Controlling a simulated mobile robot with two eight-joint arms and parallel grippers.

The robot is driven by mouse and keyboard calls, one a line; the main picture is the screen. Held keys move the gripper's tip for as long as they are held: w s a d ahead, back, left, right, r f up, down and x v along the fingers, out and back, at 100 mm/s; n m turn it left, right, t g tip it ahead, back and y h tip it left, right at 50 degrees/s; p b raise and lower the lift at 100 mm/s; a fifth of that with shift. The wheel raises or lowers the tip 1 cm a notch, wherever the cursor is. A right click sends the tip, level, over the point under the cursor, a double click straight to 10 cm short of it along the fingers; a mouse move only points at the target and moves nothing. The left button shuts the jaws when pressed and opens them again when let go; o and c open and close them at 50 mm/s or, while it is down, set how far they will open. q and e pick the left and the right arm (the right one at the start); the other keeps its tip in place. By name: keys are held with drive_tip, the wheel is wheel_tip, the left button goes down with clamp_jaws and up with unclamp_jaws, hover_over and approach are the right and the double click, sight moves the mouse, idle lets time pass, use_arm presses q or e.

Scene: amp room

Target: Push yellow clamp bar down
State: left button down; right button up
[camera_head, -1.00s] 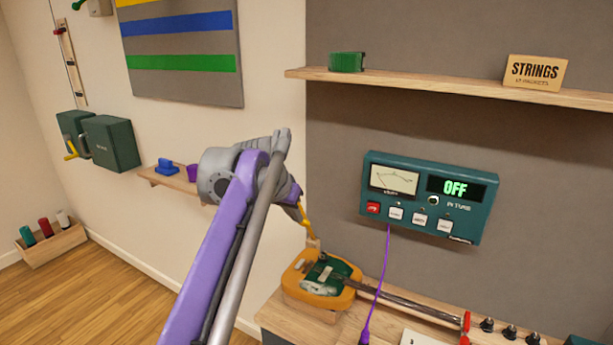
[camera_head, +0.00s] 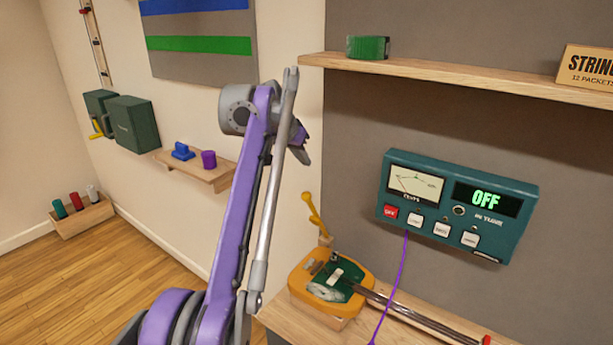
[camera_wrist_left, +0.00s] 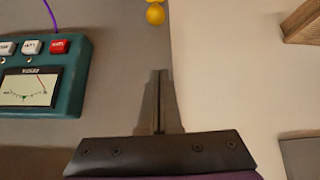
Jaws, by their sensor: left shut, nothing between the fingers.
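The yellow clamp bar (camera_head: 313,210) stands raised and tilted at the back of an orange and green guitar-shaped piece (camera_head: 303,280) on the wooden bench. Its rounded yellow end (camera_wrist_left: 155,15) shows at the top edge of the left wrist view. My left gripper (camera_head: 303,152) is above the bar and apart from it, partly hidden behind my own arm. In the wrist view its fingers (camera_wrist_left: 160,75) are together with nothing between them. My right gripper is in neither view.
A teal tuner panel (camera_head: 458,210) reading OFF hangs on the grey wall at right, with a purple cable (camera_head: 397,280) running down. A wooden shelf (camera_head: 450,80) juts out above. A small ledge (camera_head: 205,172) with blue and purple items is at left.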

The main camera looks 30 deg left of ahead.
use_arm(q)
drive_tip(key=x, duration=0.3)
drive_tip(key=s+b+x, duration=0.1)
drive_tip(key=x, duration=0.2)
drive_tip(key=f+b+x, duration=0.1)
drive_tip(key=x, duration=0.2)
drive_tip(key=shift+f, duration=0.3)
drive_tip(key=shift+s+d+b, duration=0.1)
drive_tip(key=shift+s+b, duration=0.3)
drive_tip(key=shift+s, duration=0.8)
drive_tip(key=shift+f, duration=0.1)
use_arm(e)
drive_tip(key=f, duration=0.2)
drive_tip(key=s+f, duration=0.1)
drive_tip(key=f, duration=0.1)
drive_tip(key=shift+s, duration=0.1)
use_arm(q)
drive_tip(key=shift+s, duration=0.1)
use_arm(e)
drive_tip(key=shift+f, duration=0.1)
